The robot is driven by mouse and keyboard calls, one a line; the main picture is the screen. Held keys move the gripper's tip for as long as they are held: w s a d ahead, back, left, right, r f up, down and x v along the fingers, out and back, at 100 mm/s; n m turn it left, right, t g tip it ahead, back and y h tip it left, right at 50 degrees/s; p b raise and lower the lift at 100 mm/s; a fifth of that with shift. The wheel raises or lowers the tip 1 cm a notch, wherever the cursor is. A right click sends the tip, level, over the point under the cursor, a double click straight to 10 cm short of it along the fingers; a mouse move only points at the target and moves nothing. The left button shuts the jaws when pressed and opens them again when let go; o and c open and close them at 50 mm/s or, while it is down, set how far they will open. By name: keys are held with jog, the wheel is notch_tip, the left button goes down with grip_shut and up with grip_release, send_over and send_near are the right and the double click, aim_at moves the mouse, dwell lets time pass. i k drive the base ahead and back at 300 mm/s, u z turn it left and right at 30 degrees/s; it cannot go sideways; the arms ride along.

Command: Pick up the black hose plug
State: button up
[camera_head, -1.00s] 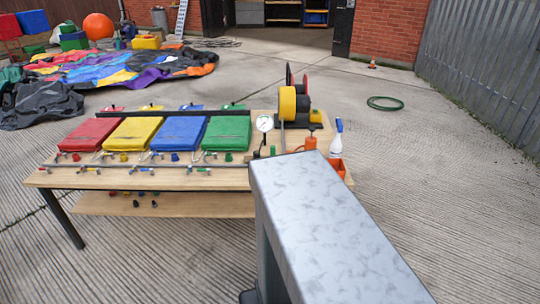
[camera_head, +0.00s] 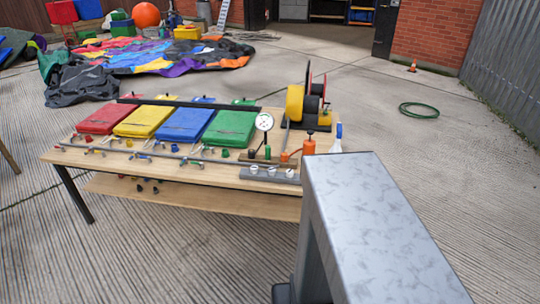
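I cannot say for certain which small part is the black hose plug. A small black piece (camera_head: 252,153) stands on the wooden workbench (camera_head: 215,176), left of a small green piece (camera_head: 267,151) and below the round white gauge (camera_head: 264,122). Small dark pieces (camera_head: 147,189) also lie on the bench's lower shelf (camera_head: 200,198), too small to make out. Coloured fittings line the front rail. My gripper is not in view. A grey metal part, likely mine, fills the lower right and hides the bench's right end.
Red, yellow, blue and green folded pads (camera_head: 183,124) lie on the bench. A grey strip with white fittings (camera_head: 271,174) is at its front right. A green hose (camera_head: 418,109) lies right; concrete in front is clear.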

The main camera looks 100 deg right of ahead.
aim_at(251, 152)
jog(key=u, duration=0.25)
jog(key=k, duration=0.6)
jog(key=z, duration=1.9)
jog(key=i, duration=1)
